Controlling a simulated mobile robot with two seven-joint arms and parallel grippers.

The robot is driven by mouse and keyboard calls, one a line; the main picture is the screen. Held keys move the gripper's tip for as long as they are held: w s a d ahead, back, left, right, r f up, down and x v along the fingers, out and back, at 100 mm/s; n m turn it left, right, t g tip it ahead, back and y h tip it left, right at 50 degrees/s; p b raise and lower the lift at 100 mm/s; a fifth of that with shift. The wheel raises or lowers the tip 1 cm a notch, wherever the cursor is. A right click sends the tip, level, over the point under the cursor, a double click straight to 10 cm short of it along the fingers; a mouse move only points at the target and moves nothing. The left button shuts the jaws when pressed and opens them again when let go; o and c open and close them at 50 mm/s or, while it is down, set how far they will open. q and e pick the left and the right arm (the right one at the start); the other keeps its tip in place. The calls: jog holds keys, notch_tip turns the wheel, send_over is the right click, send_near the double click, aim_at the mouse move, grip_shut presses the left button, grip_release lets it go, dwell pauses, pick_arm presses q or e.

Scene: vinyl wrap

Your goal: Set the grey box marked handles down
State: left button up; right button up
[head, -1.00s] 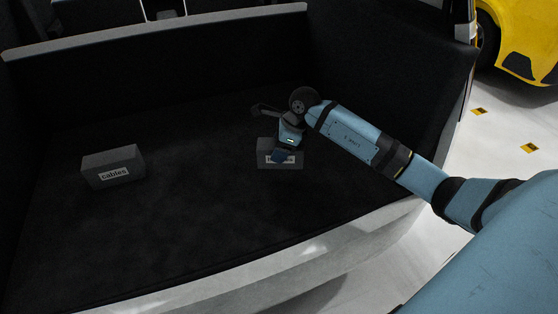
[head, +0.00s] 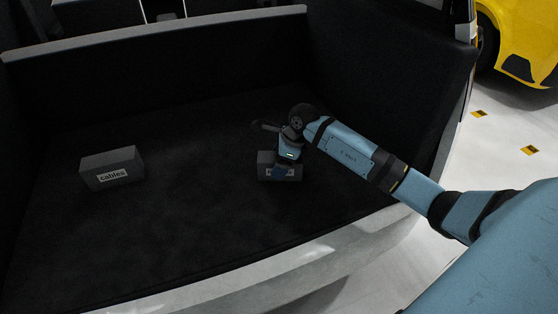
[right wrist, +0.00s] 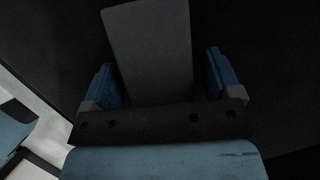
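The grey box marked handles (head: 265,160) appears to rest on the dark floor of the cargo bay; the contact underneath is hard to see. My gripper hides most of its label. My right gripper (head: 281,171) is over the box. In the right wrist view the grey box (right wrist: 150,50) lies between the two blue fingers of the right gripper (right wrist: 166,80). A dark gap shows between the box and the right-hand finger, so the fingers look open around it. The left finger is very close to the box; touching cannot be told. My left gripper is not in view.
A grey box marked cables (head: 112,168) sits on the cargo floor to the left. Bare dark floor (head: 190,215) lies between the boxes. The bay has dark side walls and a pale front sill (head: 300,255). A yellow car (head: 520,40) stands outside at the right.

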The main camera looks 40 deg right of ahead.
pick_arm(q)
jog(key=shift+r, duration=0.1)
pick_arm(e)
jog(key=shift+r, duration=0.1)
jog(key=p+v, duration=0.2)
jog(key=v, duration=0.9)
jog(key=shift+r, duration=0.2)
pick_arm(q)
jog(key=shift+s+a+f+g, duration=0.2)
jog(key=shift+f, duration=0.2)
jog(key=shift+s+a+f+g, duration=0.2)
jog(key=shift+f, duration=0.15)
pick_arm(e)
jog(key=shift+d+r, duration=0.1)
jog(key=shift+r, duration=0.2)
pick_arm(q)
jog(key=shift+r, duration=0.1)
pick_arm(e)
jog(key=shift+s, duration=0.1)
